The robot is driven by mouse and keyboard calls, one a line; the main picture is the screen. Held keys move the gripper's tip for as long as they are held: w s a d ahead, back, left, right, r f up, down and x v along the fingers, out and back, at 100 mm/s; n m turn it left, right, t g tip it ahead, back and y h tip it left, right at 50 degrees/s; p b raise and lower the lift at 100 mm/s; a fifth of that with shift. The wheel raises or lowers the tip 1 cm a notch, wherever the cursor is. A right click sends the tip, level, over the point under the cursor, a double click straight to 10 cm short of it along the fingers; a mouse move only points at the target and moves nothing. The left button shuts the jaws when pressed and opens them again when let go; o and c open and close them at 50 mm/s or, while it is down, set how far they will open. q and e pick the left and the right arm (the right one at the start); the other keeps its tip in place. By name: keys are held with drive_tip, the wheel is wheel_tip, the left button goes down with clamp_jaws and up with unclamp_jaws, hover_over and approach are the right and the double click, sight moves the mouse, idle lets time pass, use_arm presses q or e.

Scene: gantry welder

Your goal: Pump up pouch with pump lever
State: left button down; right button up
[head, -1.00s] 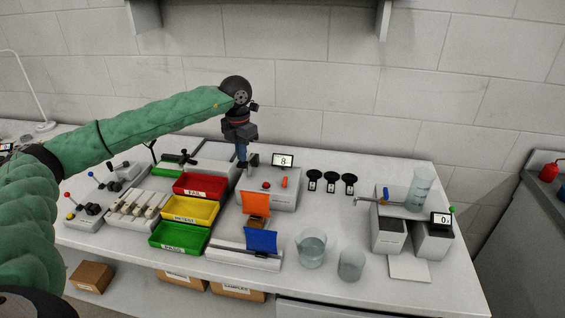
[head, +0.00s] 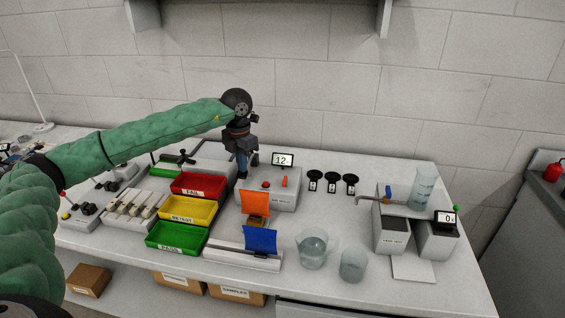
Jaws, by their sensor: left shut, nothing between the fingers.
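My left gripper (head: 242,174) is shut and points down at the left end of a white box (head: 283,201). I cannot make out a pump lever; the gripper covers the box's left end. An orange panel (head: 255,203) and a blue panel (head: 260,240) stand in front of the box; I cannot tell whether either is the pouch. My right gripper is not in view.
Red (head: 199,185), yellow (head: 187,210) and green (head: 176,237) trays lie left of the panels. A glass jug (head: 312,248) and a beaker (head: 353,264) stand at the front. Three black discs (head: 331,178) are right of the box.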

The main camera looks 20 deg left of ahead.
use_arm(q)
drive_tip(key=shift+r+p, duration=0.8)
drive_tip(key=shift+r, duration=1.65)
drive_tip(key=shift+f, duration=0.1)
drive_tip(key=shift+f+b, duration=1.75)
drive_tip(key=shift+f, duration=0.8)
drive_tip(key=shift+r+p, duration=0.5)
drive_tip(key=shift+r, duration=0.45)
drive_tip(key=shift+r+p, duration=0.55)
drive_tip(key=shift+r, duration=1.15)
drive_tip(key=shift+f, duration=0.1)
